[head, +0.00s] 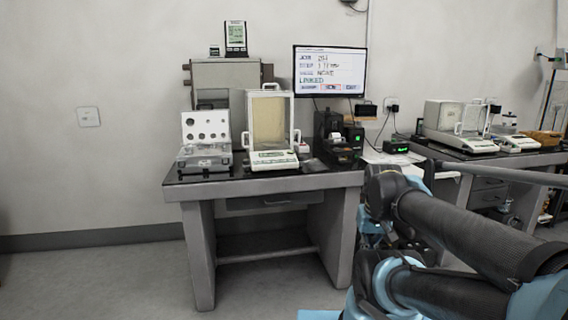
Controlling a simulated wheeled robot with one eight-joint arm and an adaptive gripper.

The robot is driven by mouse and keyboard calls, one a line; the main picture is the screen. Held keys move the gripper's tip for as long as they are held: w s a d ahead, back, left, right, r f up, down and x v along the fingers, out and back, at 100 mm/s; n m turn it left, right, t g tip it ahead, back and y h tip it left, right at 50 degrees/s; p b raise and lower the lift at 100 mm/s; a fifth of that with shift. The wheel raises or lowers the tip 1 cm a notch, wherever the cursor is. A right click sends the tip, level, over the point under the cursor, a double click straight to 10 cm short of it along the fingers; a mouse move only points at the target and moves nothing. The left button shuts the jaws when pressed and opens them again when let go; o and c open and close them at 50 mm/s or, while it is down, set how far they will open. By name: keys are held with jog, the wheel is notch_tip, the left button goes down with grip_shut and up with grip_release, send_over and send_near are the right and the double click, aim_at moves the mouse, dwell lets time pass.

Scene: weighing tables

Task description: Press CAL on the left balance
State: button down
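The left balance (273,158) stands on the near weighing table (310,181), with a tall clear draft shield (270,120) over its pan. Its front panel with display and keys faces me. The keys are too small to read, so I cannot tell which one is CAL. My arm's dark links and blue joints fill the lower right, apart from the balance. I cannot make out my gripper in this view.
An open weight case (205,158) sits left of the balance; a black printer (335,138) and a monitor (330,71) are to its right. A second table to the right holds another balance (460,127). Floor (110,280) in front at left is clear.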

jog(key=w+a+r+m+t, duration=0.15)
jog(key=w+r, duration=0.25)
jog(key=w, duration=0.4)
jog(key=w+a+r+t, duration=0.25)
jog(key=w+r, duration=0.25)
jog(key=w, duration=0.3)
notch_tip(320, 180, up, 12)
jog(key=m+t+y, duration=0.3)
jog(key=t+y, duration=0.2)
jog(key=t, duration=0.1)
send_over(283, 160)
jog(key=s+d, duration=0.2)
jog(key=s, duration=0.2)
jog(key=shift+d+r, duration=0.15)
jog(key=shift+w+a+f, duration=0.15)
jog(key=shift+w+f, duration=0.35)
jog(key=shift+f, duration=0.85)
jog(key=shift+w+a+f, duration=0.1)
jog(key=shift+w+f, duration=0.4)
jog(key=shift+f, duration=0.9)
jog(key=shift+w+a+f, duration=0.15)
jog(key=shift+w+f, duration=0.35)
jog(key=shift+f, duration=0.85)
jog(key=shift+f, duration=0.15)
jog(key=shift+w+f, duration=0.1)
jog(key=shift+f, duration=0.05)
